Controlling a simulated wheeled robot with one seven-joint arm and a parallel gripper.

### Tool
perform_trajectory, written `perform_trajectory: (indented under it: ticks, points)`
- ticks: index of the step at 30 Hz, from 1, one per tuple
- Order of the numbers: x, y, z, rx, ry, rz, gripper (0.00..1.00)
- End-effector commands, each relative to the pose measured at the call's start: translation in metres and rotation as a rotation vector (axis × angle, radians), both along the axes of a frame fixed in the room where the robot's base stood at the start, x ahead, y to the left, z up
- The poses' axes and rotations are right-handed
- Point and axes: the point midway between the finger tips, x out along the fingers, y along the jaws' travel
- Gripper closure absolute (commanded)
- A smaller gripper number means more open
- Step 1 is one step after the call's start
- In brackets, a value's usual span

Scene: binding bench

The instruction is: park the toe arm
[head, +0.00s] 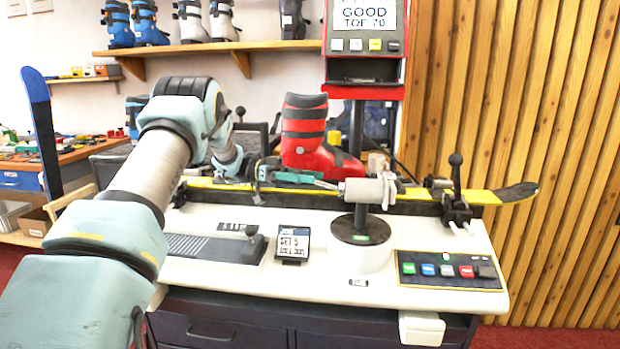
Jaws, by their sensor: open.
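The toe arm appears to be the pale grey cylinder head (362,191) with a pronged end, on a short post over a black round base (362,229) with a small green light. It sits in front of the ski (510,193), near the toe of the red boot (312,140). My gripper (260,182) is open, left of the grey head and in front of the ski. A thin teal and metal rod (300,178) lies between them; I cannot tell whether the gripper touches it. The gripper's fingers are small and partly lost against the dark parts behind.
The red display (362,45) reads "GOOD TOE 70". A button panel (449,270) sits at the bench's front right. A small sign (293,244) and a grey slide unit (212,247) stand on the white bench top. A black clamp (456,200) holds the ski at right.

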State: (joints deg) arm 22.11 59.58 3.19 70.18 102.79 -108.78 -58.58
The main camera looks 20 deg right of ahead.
Motion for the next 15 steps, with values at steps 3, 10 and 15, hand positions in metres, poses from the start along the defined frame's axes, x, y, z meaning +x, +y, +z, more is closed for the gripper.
perform_trajectory:
  ticks: [3, 10, 15]
  points:
    - [0.012, 0.013, -0.003, 0.000, -0.003, 0.003, 0.24]
    - [0.044, 0.047, -0.003, -0.002, -0.003, 0.003, 0.24]
    - [0.062, 0.066, -0.001, -0.003, -0.001, 0.001, 0.24]
